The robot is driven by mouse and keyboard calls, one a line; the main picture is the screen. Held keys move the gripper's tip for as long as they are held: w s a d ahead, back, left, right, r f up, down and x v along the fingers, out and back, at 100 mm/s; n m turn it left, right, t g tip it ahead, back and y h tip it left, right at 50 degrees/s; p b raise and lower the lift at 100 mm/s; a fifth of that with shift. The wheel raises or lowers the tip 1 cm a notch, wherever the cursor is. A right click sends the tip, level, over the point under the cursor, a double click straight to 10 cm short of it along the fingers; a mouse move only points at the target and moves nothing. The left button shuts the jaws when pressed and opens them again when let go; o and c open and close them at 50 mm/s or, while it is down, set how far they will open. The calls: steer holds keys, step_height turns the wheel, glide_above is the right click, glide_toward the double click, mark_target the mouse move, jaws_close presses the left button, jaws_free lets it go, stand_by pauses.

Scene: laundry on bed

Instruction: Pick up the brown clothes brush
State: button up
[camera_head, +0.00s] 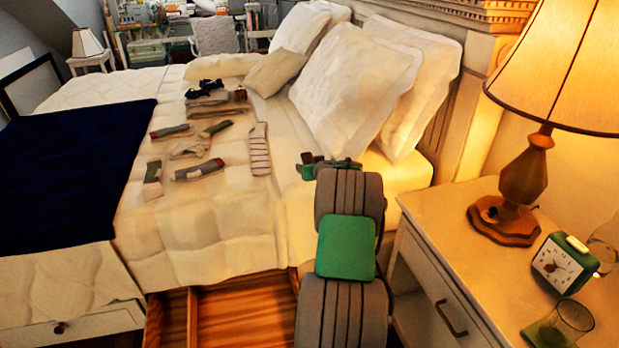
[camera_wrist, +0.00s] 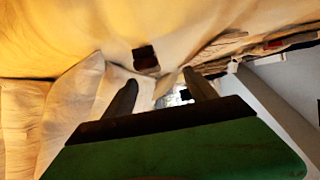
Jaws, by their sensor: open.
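The brown clothes brush (camera_wrist: 146,59) shows in the wrist view as a small dark block with a reddish-brown part, lying on the pale bedding. It lies beyond my fingertips, nearer the left finger in that picture, and nothing touches it. My gripper (camera_wrist: 159,79) is open and empty, with its two grey fingers apart. In the head view my gripper (camera_head: 312,167) is low over the near side of the bed. A dark brown patch shows there beside its green body; I cannot tell whether it is the brush or part of my gripper.
Several socks (camera_head: 199,169) and a striped sock (camera_head: 259,149) lie left of my gripper, with a folded stack (camera_head: 216,107) behind. Pillows (camera_head: 345,80) stand at the headboard. A nightstand (camera_head: 450,225) with a lamp (camera_head: 524,180) is on the right. An open drawer (camera_head: 240,312) is below.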

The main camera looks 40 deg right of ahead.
steer(key=shift+s+d+f, duration=0.15)
steer(key=shift+d+f, duration=0.2)
steer(key=shift+d, duration=0.25)
steer(key=shift+s+d+f, duration=0.1)
steer(key=shift+d+f, duration=0.25)
steer(key=shift+d, duration=0.2)
steer(key=shift+h, duration=0.3)
steer(key=x, duration=0.6)
steer(key=shift+w+d+f+b, duration=0.1)
steer(key=shift+w+b, duration=0.25)
steer(key=shift+b, duration=0.05)
steer(key=shift+w+d, duration=0.15)
steer(key=shift+w, duration=0.2)
jaws_close()
